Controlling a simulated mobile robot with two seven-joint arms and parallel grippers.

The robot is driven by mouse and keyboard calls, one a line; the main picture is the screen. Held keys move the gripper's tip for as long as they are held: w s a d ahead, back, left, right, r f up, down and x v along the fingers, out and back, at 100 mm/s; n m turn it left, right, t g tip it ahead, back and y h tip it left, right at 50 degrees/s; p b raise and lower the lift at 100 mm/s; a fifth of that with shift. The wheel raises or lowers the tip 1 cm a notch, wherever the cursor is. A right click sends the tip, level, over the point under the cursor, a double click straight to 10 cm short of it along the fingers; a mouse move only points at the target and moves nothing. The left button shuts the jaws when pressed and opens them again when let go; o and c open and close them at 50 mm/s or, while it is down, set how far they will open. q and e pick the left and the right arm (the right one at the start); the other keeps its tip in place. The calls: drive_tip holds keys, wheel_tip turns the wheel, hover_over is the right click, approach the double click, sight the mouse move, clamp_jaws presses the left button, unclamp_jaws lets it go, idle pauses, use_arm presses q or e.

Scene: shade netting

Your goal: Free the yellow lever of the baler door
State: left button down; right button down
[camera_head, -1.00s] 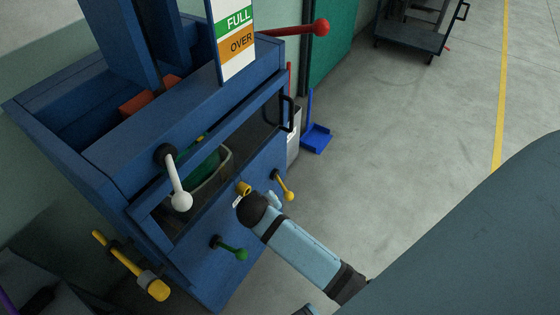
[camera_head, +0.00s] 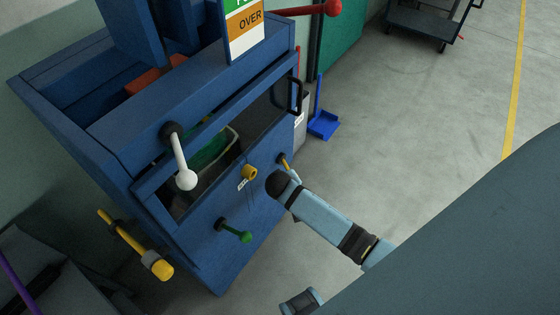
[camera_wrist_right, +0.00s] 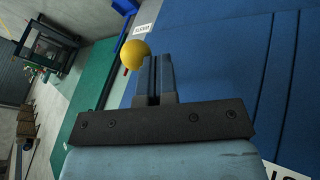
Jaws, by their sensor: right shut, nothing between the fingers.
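The blue baler (camera_head: 200,105) fills the left of the head view. A small yellow lever (camera_head: 284,161) sits on the right of its front; its lower end is hidden behind my right arm. In the right wrist view its yellow ball (camera_wrist_right: 135,55) shows close beside my right gripper (camera_wrist_right: 153,65), whose fingers are shut with nothing between them. I cannot tell whether they touch the ball. A round yellow knob (camera_head: 249,171) with a small label is left of my right wrist in the head view. My left gripper is not in view.
A white-balled lever (camera_head: 186,179) and a green lever (camera_head: 236,232) stick out of the baler front. A thick yellow handle (camera_head: 160,268) is at its lower left side. A red-balled bar (camera_head: 332,8) juts out above. Grey floor (camera_head: 420,120) is open to the right.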

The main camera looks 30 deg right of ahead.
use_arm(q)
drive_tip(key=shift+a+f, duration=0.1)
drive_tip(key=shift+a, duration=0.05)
use_arm(e)
drive_tip(key=shift+d, duration=0.1)
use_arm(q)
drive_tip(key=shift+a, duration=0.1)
use_arm(e)
drive_tip(key=shift+d, duration=0.1)
